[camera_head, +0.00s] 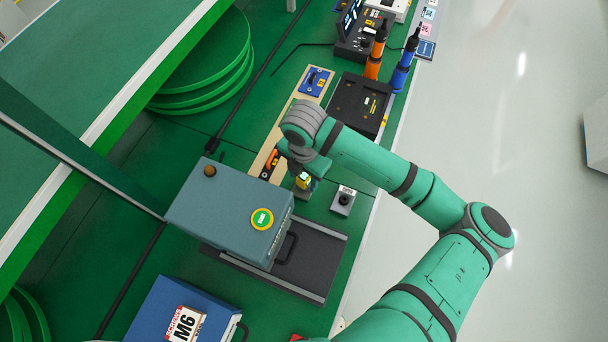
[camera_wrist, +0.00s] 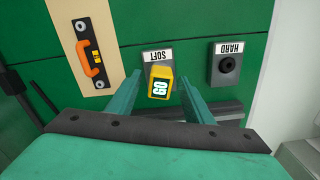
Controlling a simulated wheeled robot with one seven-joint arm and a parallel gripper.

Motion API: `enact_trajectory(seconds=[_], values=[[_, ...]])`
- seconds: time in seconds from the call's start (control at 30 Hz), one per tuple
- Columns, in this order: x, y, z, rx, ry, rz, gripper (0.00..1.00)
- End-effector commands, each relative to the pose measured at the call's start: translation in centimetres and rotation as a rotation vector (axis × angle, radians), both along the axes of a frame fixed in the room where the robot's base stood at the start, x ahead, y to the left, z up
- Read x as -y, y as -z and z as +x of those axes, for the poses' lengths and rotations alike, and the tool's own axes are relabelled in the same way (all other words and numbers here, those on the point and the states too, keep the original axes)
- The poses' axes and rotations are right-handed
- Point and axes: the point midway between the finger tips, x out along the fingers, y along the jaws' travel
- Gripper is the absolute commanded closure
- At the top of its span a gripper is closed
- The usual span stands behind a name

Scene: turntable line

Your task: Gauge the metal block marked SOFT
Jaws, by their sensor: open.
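The metal block marked SOFT (camera_wrist: 158,55) is a grey block with a white label, at the top middle of the wrist view. A yellow-edged gauge marked GO (camera_wrist: 160,83) stands at the block, between my fingers, and hides most of its top. I cannot tell how far it is seated. My gripper (camera_wrist: 158,88) is open, one finger on each side of the GO gauge. In the head view my gripper (camera_head: 304,178) is over that spot, and the yellow of the gauge shows there. A similar grey block marked HARD (camera_wrist: 225,66), with a dark round hole, stands to the right.
A beige board (camera_wrist: 82,15) holds an orange-handled piece (camera_wrist: 92,58) and, farther along, a blue piece (camera_head: 314,81). A grey box with a yellow-green button (camera_head: 262,219) stands near a dark sliding base (camera_head: 315,262). A black tray (camera_head: 357,104) and orange and blue bottles (camera_head: 376,62) lie beyond.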

Motion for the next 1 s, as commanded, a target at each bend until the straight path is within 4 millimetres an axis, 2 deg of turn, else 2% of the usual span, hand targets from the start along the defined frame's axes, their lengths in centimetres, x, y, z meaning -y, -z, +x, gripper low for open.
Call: enact_trajectory(seconds=[0.17,0.5,0.7,1.0], values=[[0.0,-1.0,0.1,0.002,-0.001,0.001,0.53],[0.0,-7.0,0.1,0.004,-0.002,-0.002,0.53],[0.0,-9.8,0.1,0.002,-0.001,0.000,0.53],[0.1,-10.9,0.0,0.000,0.002,0.000,0.53]])
